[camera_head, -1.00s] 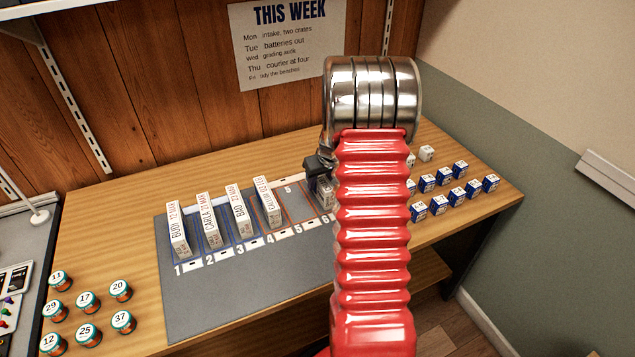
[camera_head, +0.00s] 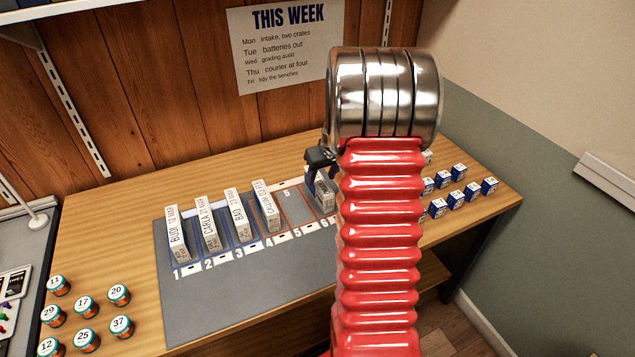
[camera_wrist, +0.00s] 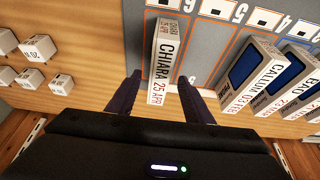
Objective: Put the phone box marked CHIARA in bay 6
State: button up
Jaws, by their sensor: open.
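The white phone box marked CHIARA (camera_wrist: 165,62) stands in bay 6 in the head view (camera_head: 325,196), partly hidden by my arm. In the wrist view it lies between the two fingers of my gripper (camera_wrist: 160,85), with visible gaps on both sides. My gripper (camera_head: 318,160) is open and just above the box in the head view; its fingertips are partly hidden there. Bay 6 (camera_head: 324,223) is the rightmost visible bay on the grey mat (camera_head: 225,295). Whether the box rests flat on the mat is hard to see.
Bay 5 (camera_head: 297,207) beside it is empty. Boxes marked CALLUM (camera_head: 266,206), BAO (camera_head: 238,216), CARLA (camera_head: 211,225) and BUDI (camera_head: 177,235) stand in bays 4 to 1. Small blue-and-white boxes (camera_head: 455,192) stand to the right, and numbered jars (camera_head: 85,305) at front left.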

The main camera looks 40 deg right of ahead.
jog(key=v, duration=0.6)
jog(key=shift+s, duration=0.1)
dwell(0.5)
jog(key=shift+a+r, duration=0.15)
jog(key=shift+a, duration=0.1)
jog(key=s+a+r+n, duration=0.15)
jog(key=a+r, duration=0.25)
jog(key=a, duration=0.4)
jog(key=s+a+r, duration=0.2)
jog(key=a+r, duration=0.2)
jog(key=a, duration=0.3)
jog(key=s+a+r, duration=0.2)
jog(key=a+r, duration=0.1)
jog(key=a, duration=0.5)
jog(key=s+a+r+n+t+y, duration=0.1)
jog(key=s+a, duration=1.2)
jog(key=s, duration=0.2)
jog(key=shift+r+n, duration=0.35)
jog(key=shift+r, duration=0.05)
